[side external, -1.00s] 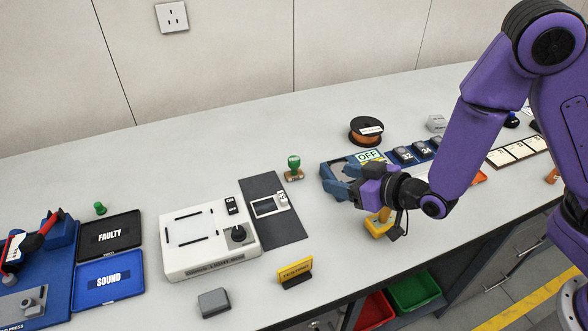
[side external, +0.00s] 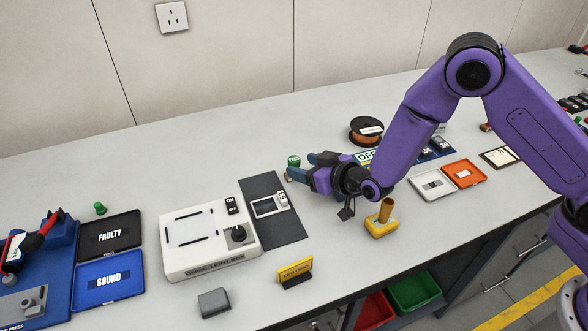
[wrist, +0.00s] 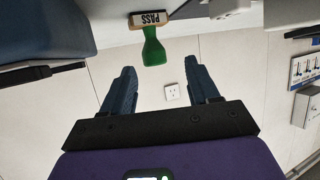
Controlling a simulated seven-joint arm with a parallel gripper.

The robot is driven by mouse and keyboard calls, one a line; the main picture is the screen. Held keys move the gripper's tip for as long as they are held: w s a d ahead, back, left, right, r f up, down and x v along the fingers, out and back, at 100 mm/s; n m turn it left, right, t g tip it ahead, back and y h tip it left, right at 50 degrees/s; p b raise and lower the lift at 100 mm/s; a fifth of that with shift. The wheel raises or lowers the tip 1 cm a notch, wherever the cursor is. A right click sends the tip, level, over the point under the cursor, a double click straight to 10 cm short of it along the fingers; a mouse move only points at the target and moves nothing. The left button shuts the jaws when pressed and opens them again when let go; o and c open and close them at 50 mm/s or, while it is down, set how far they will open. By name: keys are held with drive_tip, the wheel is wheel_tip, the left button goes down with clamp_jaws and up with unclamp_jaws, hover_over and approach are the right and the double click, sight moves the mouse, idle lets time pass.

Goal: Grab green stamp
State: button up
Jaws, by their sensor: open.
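The green stamp (side external: 293,161) stands on the bench just right of the dark mat, its lower part mostly hidden by a finger of my gripper (side external: 302,167). In the wrist view the stamp (wrist: 152,47) appears upside down, with a green handle and a wooden base labelled PASS. There it lies ahead of and between the two blue fingers of my gripper (wrist: 160,66). The fingers are spread wide and empty, and neither visibly touches the handle.
A white light box (side external: 190,240) and dark mat (side external: 283,228) lie to the left. A copper-coloured spool (side external: 366,131) stands behind my gripper. A yellow holder (side external: 381,226) is in front. Bare bench lies behind the stamp.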

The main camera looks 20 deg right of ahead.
sight(298, 162)
drive_tip(key=shift+d+x, duration=0.15)
drive_tip(key=shift+x, duration=1.25)
drive_tip(key=shift+d+x, duration=0.15)
drive_tip(key=shift+x, duration=1.25)
drive_tip(key=shift+w, duration=0.1)
drive_tip(key=c, duration=1)
